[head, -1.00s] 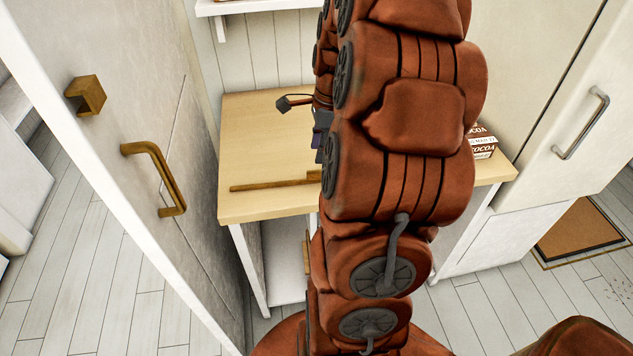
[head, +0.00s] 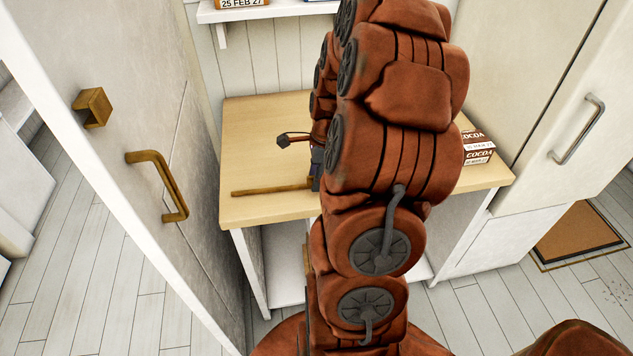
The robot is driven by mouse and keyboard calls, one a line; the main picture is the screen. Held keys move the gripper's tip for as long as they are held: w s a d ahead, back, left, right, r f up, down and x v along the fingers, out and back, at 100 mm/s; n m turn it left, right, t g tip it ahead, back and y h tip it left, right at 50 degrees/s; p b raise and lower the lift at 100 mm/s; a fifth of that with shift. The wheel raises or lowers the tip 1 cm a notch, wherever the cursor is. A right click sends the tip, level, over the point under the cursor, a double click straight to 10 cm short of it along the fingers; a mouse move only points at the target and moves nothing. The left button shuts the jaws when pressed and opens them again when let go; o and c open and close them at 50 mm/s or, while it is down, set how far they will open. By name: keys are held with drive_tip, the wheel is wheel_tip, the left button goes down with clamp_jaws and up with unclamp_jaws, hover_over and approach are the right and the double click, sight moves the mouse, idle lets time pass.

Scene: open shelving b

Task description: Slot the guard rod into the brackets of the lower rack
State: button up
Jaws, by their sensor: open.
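The guard rod (head: 268,190), a long thin wooden bar, lies near the front edge of the light wood worktop (head: 260,114) in the head view. Its right end goes out of sight behind my arm. The dark part of my gripper (head: 316,172) shows just left of my arm, at the rod's visible right end. The gripper is open; its fingertips are mostly hidden, and I cannot tell whether they straddle the rod. The lower rack shows as a white shelf space (head: 284,262) under the worktop. Its brackets cannot be made out behind my arm.
A cocoa box (head: 478,147) stands at the worktop's right. A wall shelf (head: 268,12) holding boxes is above. A tall panel with a brass handle (head: 160,185) stands close at left, and a white cabinet (head: 540,130) at right. The worktop's left back is clear.

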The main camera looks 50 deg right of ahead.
drive_tip(key=shift+c, duration=0.2)
clamp_jaws()
idle(0.5)
wheel_tip(320, 180, up, 9)
drive_tip(key=shift+r+b, duration=0.1)
drive_tip(key=shift+b, duration=0.7)
drive_tip(key=shift+r, duration=0.4)
